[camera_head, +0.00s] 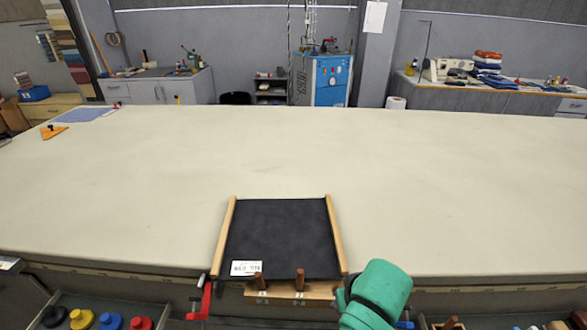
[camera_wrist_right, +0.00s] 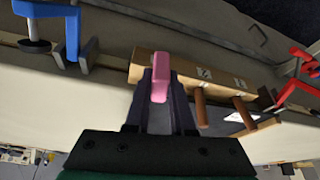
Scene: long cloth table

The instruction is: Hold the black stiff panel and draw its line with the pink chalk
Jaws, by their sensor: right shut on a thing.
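The black stiff panel (camera_head: 280,238) lies flat on the table between two light wooden side rails, with a white label (camera_head: 246,268) at its near left corner. In the right wrist view my right gripper (camera_wrist_right: 161,92) is shut on the pink chalk (camera_wrist_right: 160,78), which sticks out past the fingertips beside a wooden block with two brown pegs (camera_wrist_right: 190,72). In the head view my green right arm comes in near the panel's near right corner; the fingers and chalk are hidden there. My left gripper is in neither view.
A red clamp (camera_head: 206,298) sits at the table's front edge, left of the peg block. A blue clamp (camera_wrist_right: 60,30) shows in the right wrist view. Several coloured knobs (camera_head: 110,320) lie in a tray at front left. The cloth table (camera_head: 430,180) is clear around and beyond the panel.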

